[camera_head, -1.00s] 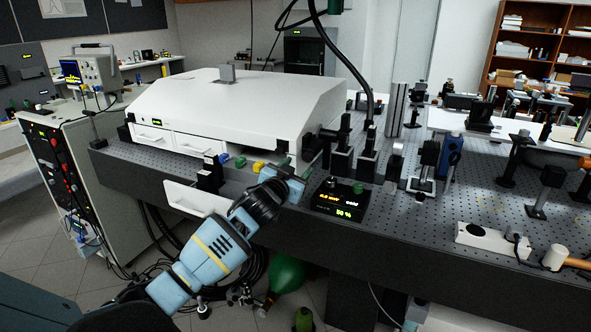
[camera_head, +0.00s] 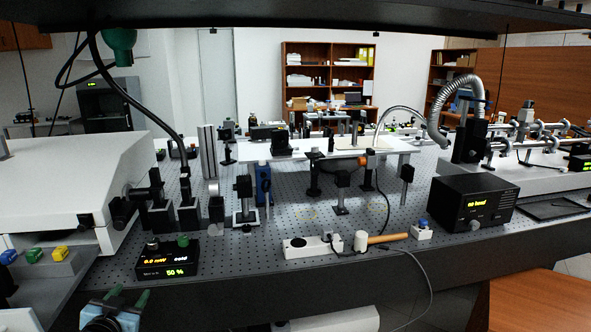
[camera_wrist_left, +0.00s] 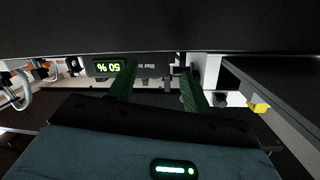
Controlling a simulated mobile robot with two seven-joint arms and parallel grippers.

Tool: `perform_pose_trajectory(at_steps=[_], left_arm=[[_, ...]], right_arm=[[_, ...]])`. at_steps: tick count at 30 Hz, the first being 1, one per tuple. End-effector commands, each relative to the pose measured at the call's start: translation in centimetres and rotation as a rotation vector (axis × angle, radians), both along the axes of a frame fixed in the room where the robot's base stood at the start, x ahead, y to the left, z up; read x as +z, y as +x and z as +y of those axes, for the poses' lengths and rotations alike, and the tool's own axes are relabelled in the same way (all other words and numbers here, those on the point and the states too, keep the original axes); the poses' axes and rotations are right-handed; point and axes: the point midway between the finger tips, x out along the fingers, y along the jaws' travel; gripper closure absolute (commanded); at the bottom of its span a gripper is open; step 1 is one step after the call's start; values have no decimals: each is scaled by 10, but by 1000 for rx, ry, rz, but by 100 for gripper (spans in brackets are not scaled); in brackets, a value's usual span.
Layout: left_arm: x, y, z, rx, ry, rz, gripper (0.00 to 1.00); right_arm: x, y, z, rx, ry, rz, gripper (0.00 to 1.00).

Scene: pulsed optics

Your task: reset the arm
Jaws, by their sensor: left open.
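My left gripper (camera_head: 127,299) shows at the bottom left of the head view, in front of the optical table's front edge. Its two green fingers stand apart with nothing between them. In the left wrist view the open green fingers (camera_wrist_left: 158,84) point toward the dark table edge and a black box with a lit "50 %" display. That display box (camera_head: 168,258) sits on the table just beyond the gripper in the head view. My right gripper is in neither view.
The perforated optical table (camera_head: 330,215) carries several posts and mounts. A white housing (camera_head: 60,190) stands at left, with small coloured blocks (camera_head: 35,254) before it. A power strip (camera_head: 312,246), a wooden-handled mallet (camera_head: 385,239) and a black "no load" box (camera_head: 474,203) lie along the front.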

Motion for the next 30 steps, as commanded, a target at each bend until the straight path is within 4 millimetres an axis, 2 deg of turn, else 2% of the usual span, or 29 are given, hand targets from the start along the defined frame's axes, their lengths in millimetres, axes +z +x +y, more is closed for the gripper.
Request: perform_pose_trajectory(at_steps=[1, 6, 8, 12, 15, 19, 24, 27, 30], left_arm=[[-24, -18, -15, -22, -13, 41, 50], [-99, -86, -61, -90, -48, 173, 50], [-121, -112, -77, -110, -64, 216, 50], [-163, -179, -111, -150, -104, 315, 50], [-186, -230, -133, -172, -135, 382, 50], [-206, -297, -160, -190, -179, 464, 50], [-216, -374, -187, -200, -229, 555, 50], [-217, -406, -197, -199, -249, 590, 50], [-217, -426, -202, -198, -260, 614, 50]], right_arm=[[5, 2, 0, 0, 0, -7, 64], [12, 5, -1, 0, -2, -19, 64], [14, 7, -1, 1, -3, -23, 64], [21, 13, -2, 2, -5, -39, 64], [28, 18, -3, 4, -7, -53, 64], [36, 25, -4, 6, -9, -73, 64], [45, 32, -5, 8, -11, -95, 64], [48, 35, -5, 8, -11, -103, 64], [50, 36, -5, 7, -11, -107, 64]])
